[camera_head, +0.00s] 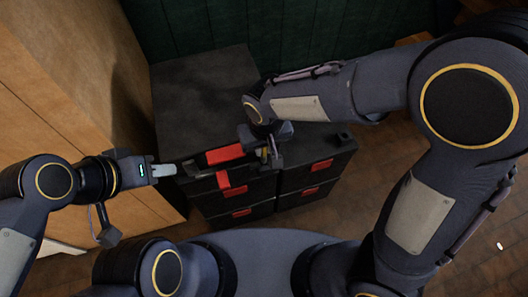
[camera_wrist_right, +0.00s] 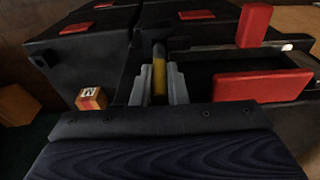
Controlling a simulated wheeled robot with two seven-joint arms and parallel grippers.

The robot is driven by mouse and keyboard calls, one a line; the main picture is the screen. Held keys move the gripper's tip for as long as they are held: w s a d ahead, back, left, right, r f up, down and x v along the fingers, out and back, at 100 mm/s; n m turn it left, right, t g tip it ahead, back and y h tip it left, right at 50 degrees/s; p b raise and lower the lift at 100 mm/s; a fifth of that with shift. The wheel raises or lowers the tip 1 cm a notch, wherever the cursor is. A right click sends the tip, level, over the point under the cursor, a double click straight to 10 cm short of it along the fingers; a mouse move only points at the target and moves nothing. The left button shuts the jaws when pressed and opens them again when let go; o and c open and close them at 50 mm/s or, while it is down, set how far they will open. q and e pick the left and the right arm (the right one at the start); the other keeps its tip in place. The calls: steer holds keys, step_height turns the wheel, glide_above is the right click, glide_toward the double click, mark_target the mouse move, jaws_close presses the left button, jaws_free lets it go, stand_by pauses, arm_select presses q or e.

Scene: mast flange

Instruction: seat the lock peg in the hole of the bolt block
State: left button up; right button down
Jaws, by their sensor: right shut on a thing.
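My right gripper (camera_head: 268,154) is over the front of a black cabinet. In the right wrist view its two grey fingers (camera_wrist_right: 157,90) are shut on the lock peg (camera_wrist_right: 159,76), a slim upright piece with a yellow band and a dark grey end. The peg's far end is close to a dark part of the cabinet; I cannot tell whether it touches. The bolt block and its hole cannot be made out clearly. My left gripper (camera_head: 165,170) is left of the cabinet front, pointing right, with nothing visible in it. Its finger gap is too small to judge.
The black cabinet (camera_head: 200,90) has several red handles. A red block (camera_wrist_right: 253,25) stands near a metal bar (camera_wrist_right: 222,47) and a wide red panel (camera_wrist_right: 262,84). A small orange lettered cube (camera_wrist_right: 92,98) is at left. A wooden wall (camera_head: 75,80) limits the left side.

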mark_target(264, 155)
steer(key=shift+f, duration=1.45)
steer(key=shift+f+b, duration=0.3)
steer(key=shift+b, duration=0.15)
steer(key=c, duration=1.5)
jaws_free()
steer(key=shift+d, duration=0.1)
steer(key=shift+o, duration=0.3)
steer(key=shift+s, duration=0.1)
